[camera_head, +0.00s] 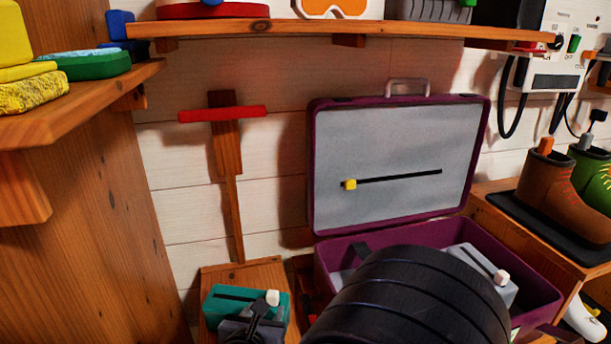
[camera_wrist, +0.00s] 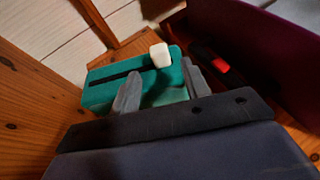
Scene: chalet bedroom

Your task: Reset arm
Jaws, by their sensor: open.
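My gripper (camera_wrist: 162,88) is open in the wrist view, its two grey fingers apart with nothing held between them. A teal box (camera_wrist: 105,92) with a dark slot and a white knob (camera_wrist: 160,55) lies just beyond the fingertips. I cannot tell whether the fingers touch it. In the head view the teal box (camera_head: 222,302) sits on a wooden stand at the lower middle, and my gripper (camera_head: 262,312) is over its near side. My black arm fills the bottom right of the head view and hides part of the open suitcase.
A purple suitcase (camera_head: 318,165) stands open, with a yellow-knobbed slider (camera_head: 350,184) on its lid and a grey box (camera_head: 490,290) inside. A wooden shelf (camera_head: 340,32) runs above. Boots (camera_head: 550,190) stand on the right. A red-topped wooden post (camera_head: 227,160) rises behind the stand.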

